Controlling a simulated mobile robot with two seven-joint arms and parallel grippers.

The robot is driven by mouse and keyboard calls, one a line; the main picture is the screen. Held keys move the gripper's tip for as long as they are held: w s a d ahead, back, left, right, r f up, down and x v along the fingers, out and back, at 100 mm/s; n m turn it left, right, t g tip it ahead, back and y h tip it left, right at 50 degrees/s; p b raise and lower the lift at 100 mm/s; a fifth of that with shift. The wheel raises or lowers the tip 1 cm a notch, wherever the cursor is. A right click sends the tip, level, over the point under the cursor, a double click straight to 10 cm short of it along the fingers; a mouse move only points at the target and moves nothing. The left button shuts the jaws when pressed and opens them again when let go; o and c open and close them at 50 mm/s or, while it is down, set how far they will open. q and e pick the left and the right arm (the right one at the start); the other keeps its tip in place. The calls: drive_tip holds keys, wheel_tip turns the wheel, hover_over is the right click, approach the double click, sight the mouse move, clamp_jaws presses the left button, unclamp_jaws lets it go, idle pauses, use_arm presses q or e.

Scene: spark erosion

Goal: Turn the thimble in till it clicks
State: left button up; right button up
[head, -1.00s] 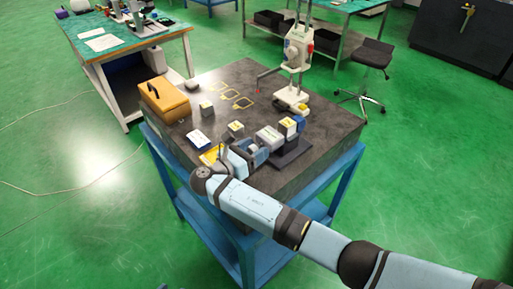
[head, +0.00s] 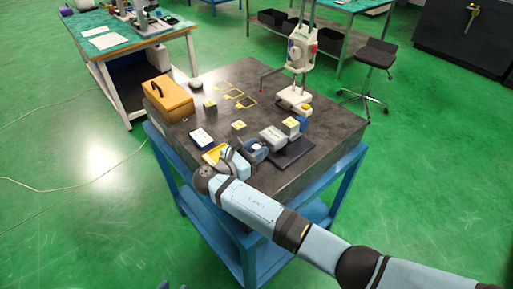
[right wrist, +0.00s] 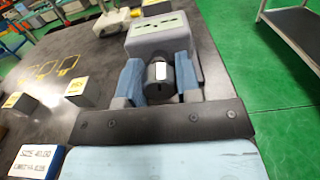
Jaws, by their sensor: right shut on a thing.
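The thimble (right wrist: 160,75) is a short dark cylinder with a small white mark, at the front of a grey block-shaped instrument (right wrist: 160,35). In the head view the instrument (head: 273,135) sits on a dark base plate (head: 293,155) near the front of the stone table. My right gripper (right wrist: 160,82) has one blue finger on each side of the thimble and is shut on it. In the head view this gripper (head: 254,151) is at the instrument's left end, and the thimble is hard to make out.
A white height-gauge-like stand (head: 300,60) is at the back.

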drive_tip(key=shift+m, duration=2.3)
drive_tip(key=shift+r, duration=0.1)
drive_tip(key=o, duration=0.9)
